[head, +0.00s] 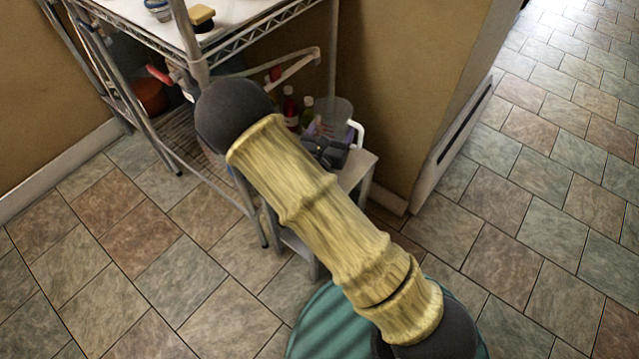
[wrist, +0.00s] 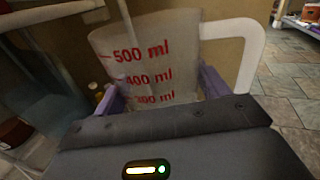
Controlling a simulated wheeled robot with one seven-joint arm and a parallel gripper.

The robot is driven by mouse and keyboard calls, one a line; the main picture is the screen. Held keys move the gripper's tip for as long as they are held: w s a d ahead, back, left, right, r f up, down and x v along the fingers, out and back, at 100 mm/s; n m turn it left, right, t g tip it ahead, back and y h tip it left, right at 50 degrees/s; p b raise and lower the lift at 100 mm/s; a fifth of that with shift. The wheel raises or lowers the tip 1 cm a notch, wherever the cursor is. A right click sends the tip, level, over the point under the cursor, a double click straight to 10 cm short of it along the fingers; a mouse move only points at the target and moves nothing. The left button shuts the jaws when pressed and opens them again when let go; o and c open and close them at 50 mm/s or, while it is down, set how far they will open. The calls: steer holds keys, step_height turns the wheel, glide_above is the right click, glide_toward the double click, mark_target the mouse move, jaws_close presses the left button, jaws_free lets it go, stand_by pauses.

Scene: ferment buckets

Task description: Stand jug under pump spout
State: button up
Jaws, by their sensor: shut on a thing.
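The jug (head: 335,116) is a translucent measuring jug with a white handle, and looks upright over a small grey stool (head: 358,168). In the wrist view the jug (wrist: 170,55) has red millilitre marks. My gripper (wrist: 160,92) is shut on its body, with a purple finger on each side and the handle on the right. In the head view my arm partly hides my gripper (head: 318,130). A bent pale bar (head: 296,66), apparently the pump spout, reaches out above the jug. I cannot tell whether its tip is over the jug's mouth, or whether the jug's base touches the stool.
A wire shelf (head: 255,25) with a metal post stands behind and left. Bottles (head: 290,108) stand just left of the jug. A wall corner (head: 400,80) is close on the right. A teal round object (head: 320,325) is in front. The tiled floor right is clear.

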steer(key=f+b, duration=0.1)
steer(key=a+f+b, duration=0.1)
steer(key=b, duration=0.1)
steer(key=a+f+b, duration=0.1)
steer(key=b, duration=0.1)
steer(key=shift+s+a+f, duration=0.1)
steer(key=shift+s+a, duration=0.15)
steer(key=shift+s+a+f+b, duration=0.1)
steer(key=shift+a+b, duration=0.15)
steer(key=shift+b, duration=0.2)
steer(key=shift+a, duration=0.2)
steer(key=shift+f+b, duration=1.5)
steer(key=shift+f, duration=1.5)
steer(key=shift+f+b, duration=0.85)
steer(key=shift+f, duration=1)
